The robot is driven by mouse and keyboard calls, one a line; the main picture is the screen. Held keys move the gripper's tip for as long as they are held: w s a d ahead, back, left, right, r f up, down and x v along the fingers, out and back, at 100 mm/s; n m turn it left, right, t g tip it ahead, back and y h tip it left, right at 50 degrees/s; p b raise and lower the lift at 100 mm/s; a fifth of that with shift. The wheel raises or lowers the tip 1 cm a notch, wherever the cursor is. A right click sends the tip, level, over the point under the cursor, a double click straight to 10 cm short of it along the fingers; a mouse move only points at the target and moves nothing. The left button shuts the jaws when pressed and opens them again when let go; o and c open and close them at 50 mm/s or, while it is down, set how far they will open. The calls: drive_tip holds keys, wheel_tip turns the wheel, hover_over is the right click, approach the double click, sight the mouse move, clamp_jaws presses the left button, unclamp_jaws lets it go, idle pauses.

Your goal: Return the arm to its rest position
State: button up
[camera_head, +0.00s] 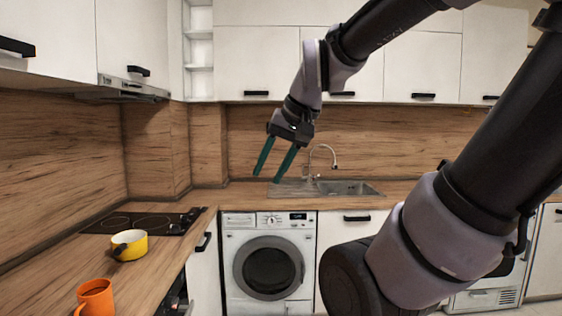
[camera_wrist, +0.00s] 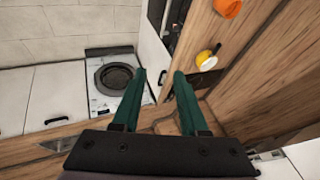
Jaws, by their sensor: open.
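My gripper (camera_head: 274,175) hangs in the air in the head view, with its two green fingers pointing down and apart. It is open and nothing shows between the fingers. It appears in front of the wooden splashback, left of the sink. In the wrist view my gripper (camera_wrist: 159,75) also has its green fingers spread and empty. My arm reaches in from the upper right of the head view, bent at the elbow.
A yellow pot (camera_head: 130,245) and an orange mug (camera_head: 95,298) stand on the left worktop near a black hob (camera_head: 145,222). A sink (camera_head: 345,188) with a tap is at the back. A washing machine (camera_head: 268,265) is below. White wall cabinets (camera_head: 257,60) hang above.

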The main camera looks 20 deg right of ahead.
drive_tip(key=shift+s+d+r+t+h, duration=0.2)
drive_tip(key=shift+d+r+t, duration=0.15)
drive_tip(key=shift+d, duration=0.2)
drive_tip(key=shift+s+d+r+t+h, duration=0.1)
drive_tip(key=shift+d+r+t+h, duration=0.15)
drive_tip(key=shift+d+r, duration=0.2)
